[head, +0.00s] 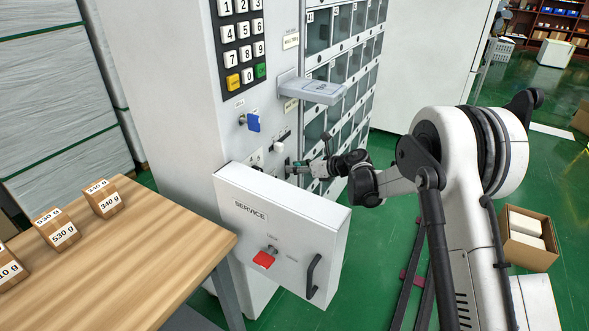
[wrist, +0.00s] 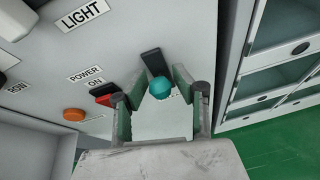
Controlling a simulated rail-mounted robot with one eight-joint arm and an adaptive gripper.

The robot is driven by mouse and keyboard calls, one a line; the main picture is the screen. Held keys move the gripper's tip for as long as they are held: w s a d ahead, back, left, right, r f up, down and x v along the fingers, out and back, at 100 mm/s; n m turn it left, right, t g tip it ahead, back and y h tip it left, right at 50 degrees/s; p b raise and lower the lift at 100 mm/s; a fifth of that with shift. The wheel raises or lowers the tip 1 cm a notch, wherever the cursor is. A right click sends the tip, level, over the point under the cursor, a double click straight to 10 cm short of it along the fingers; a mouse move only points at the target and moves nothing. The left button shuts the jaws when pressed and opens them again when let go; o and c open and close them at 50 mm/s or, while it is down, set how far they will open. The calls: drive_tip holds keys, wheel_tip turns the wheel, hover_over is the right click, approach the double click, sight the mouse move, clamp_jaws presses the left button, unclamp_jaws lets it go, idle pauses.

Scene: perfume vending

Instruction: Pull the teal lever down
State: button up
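The teal lever shows in the wrist view as a round teal knob (wrist: 160,88) with a dark arm running up the grey panel. My gripper (wrist: 158,80) has one finger on each side of the knob. The fingers are apart, with a visible gap on the left of the knob; the right finger is close to it, and I cannot tell if it touches. In the head view my gripper (head: 308,167) is at the machine's front, just above the open service door. The lever is too small there to make out clearly.
A red power switch (wrist: 105,98) and an orange button (wrist: 74,115) sit left of the lever. The white service door (head: 235,235) juts out below my gripper. A grey shelf (head: 312,90) sticks out above. Glass-fronted compartments (head: 340,70) lie to the right.

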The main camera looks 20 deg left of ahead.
drive_tip(key=shift+a, duration=0.2)
clamp_jaws()
drive_tip(key=shift+f, duration=0.15)
